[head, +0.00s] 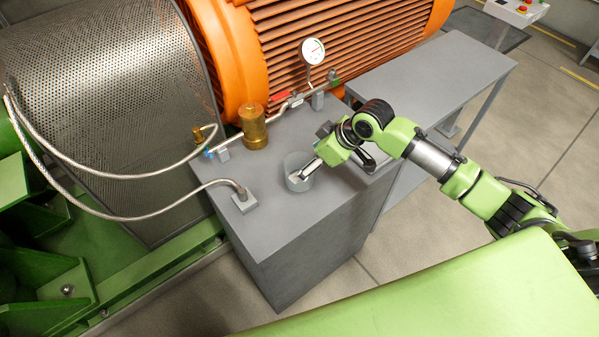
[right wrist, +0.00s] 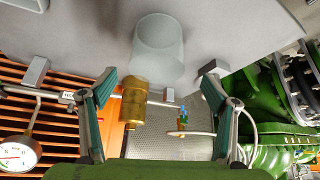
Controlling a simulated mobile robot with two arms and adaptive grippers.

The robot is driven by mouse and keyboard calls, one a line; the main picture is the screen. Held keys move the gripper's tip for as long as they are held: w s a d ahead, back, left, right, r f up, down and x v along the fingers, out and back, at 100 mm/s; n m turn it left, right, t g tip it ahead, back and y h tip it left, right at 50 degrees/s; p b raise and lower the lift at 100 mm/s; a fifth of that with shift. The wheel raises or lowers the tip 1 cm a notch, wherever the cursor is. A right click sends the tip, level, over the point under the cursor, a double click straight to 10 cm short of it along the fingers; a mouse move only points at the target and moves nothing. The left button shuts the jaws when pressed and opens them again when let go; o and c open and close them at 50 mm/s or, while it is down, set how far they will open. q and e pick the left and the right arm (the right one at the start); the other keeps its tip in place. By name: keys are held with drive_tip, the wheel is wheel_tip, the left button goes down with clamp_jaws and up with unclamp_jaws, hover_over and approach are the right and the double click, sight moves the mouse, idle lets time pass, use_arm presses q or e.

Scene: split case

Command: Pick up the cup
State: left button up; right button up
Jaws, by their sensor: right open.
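The cup (head: 293,160) is a pale grey, translucent open cylinder standing on the grey cabinet top (head: 262,208). In the right wrist view the cup (right wrist: 158,45) appears toward the top, centred between and just beyond the fingertips. My right gripper (head: 311,172) reaches in from the right and is right at the cup. In the right wrist view its two fingers (right wrist: 159,78) are spread wide with nothing held between them. I cannot tell whether a finger touches the cup. My left gripper is not in view.
A brass cylinder (head: 253,129) and a pipe with a pressure gauge (head: 312,51) stand behind the cup. A hose fitting (head: 243,198) is to its left. An orange ribbed motor (head: 330,40) is behind.

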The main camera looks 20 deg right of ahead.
sight(300, 165)
drive_tip(key=shift+w+d+p+x, duration=0.1)
drive_tip(key=shift+p+x, duration=0.35)
drive_tip(key=shift+x, duration=1)
drive_tip(key=shift+w+d+p+x, duration=0.15)
drive_tip(key=shift+p+x, duration=0.25)
drive_tip(key=shift+x, duration=1)
drive_tip(key=shift+s, duration=0.1)
drive_tip(key=c, duration=1.2)
